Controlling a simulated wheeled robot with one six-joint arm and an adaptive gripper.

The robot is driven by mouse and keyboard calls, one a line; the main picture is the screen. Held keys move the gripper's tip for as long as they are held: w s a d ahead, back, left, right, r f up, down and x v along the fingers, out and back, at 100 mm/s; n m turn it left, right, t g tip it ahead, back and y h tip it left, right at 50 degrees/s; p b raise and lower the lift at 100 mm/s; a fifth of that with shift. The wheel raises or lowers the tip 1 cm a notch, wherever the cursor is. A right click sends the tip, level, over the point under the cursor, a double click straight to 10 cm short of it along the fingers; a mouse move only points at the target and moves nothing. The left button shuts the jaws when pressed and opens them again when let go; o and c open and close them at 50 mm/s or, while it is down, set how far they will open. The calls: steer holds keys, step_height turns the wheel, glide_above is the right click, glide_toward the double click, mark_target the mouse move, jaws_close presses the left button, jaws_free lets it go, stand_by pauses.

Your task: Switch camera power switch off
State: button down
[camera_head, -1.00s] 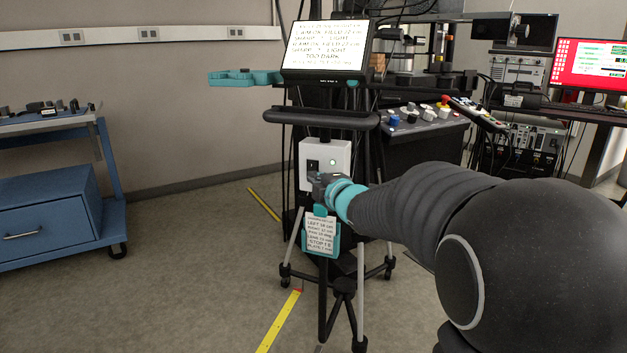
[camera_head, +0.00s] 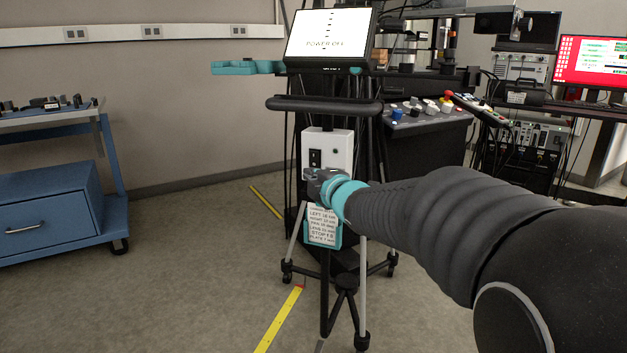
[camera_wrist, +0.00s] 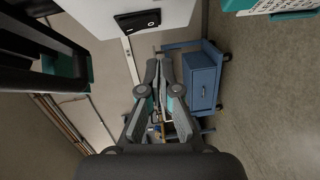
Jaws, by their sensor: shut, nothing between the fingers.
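A white switch box (camera_head: 341,151) is mounted on the dark stand below the monitor. Its black rocker switch (camera_head: 315,158) is on the left of the face, and a small round lamp to the right of it is dark. The box and its switch (camera_wrist: 138,20) also show at the top of the wrist view. The monitor (camera_head: 326,36) reads "POWER OFF". My gripper (camera_head: 317,178) is just below the box, close under the switch. In the wrist view my gripper (camera_wrist: 160,68) is shut and empty, with its fingertips apart from the switch.
A black handle bar (camera_head: 325,104) crosses the stand above the box. A teal-framed card (camera_head: 322,224) hangs below my gripper. A blue cart (camera_head: 50,210) stands at left; a control console (camera_head: 425,120) is at right.

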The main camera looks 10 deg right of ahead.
steer(key=v, duration=0.9)
steer(key=shift+s+d+f+p, duration=0.35)
steer(key=shift+s+f+p, duration=0.1)
steer(key=shift+f, duration=0.4)
stand_by(0.4)
